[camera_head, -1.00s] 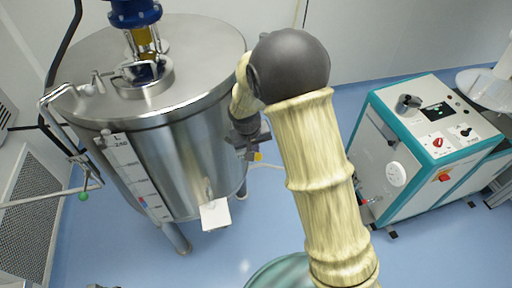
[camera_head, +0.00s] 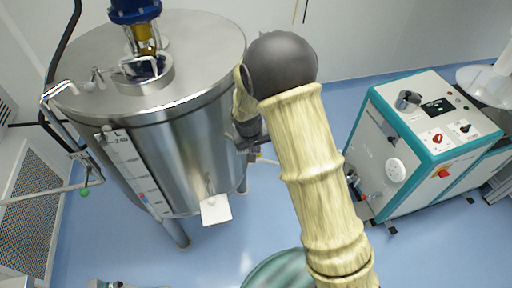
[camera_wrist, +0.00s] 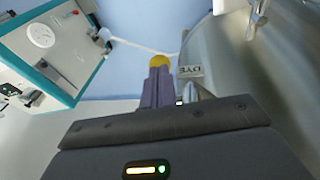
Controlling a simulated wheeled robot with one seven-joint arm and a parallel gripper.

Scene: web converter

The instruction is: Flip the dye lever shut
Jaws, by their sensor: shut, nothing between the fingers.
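The yellow knob (camera_wrist: 159,61) of the dye lever shows just beyond my fingertips in the wrist view. The rest of the lever is hidden behind the fingers. A small plate reading DYE (camera_wrist: 190,71) is beside it, against the steel tank (camera_wrist: 235,55). My gripper (camera_wrist: 158,78) is shut and empty, its fingers pointing at the knob; I cannot tell whether they touch. In the head view my gripper (camera_head: 250,147) is low at the right side of the tank (camera_head: 185,145), and only a speck of yellow (camera_head: 259,155) shows by the fingertips.
A white and teal machine (camera_head: 415,150) stands to the right, with blue floor (camera_head: 350,110) between it and the tank. A pipe with a green knob (camera_head: 85,191) is at the tank's left. A round greenish container (camera_head: 275,272) is at the bottom.

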